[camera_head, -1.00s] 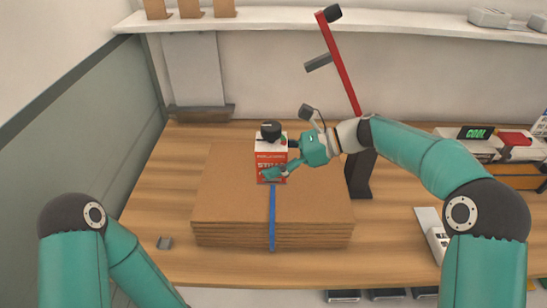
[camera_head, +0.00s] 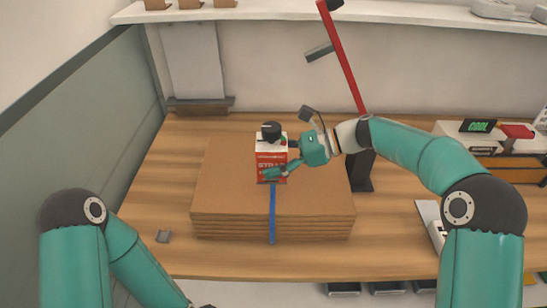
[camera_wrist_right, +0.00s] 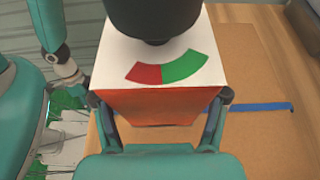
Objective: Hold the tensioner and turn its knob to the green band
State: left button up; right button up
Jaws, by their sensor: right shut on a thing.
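The tensioner (camera_head: 271,163) is a red and white box with a black knob (camera_head: 271,130) on top. It stands upright at the blue strap (camera_head: 272,215) on the stack of brown sheets (camera_head: 225,195). My right gripper (camera_head: 279,160) is shut on the tensioner, with its fingers on either side of the box in the right wrist view (camera_wrist_right: 160,108). There the white top shows a red band (camera_wrist_right: 144,74) and a green band (camera_wrist_right: 185,66) below the knob. I cannot make out a pointer on the knob. My left gripper is almost wholly below the head view's bottom edge.
A dark stand with a red arm (camera_head: 342,55) rises behind my right forearm. A small grey block (camera_head: 163,237) lies left of the stack. Boxes and a green "COOL" display (camera_head: 478,126) stand at the right.

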jog(key=shift+f+b, duration=1)
jog(key=shift+f, duration=1.25)
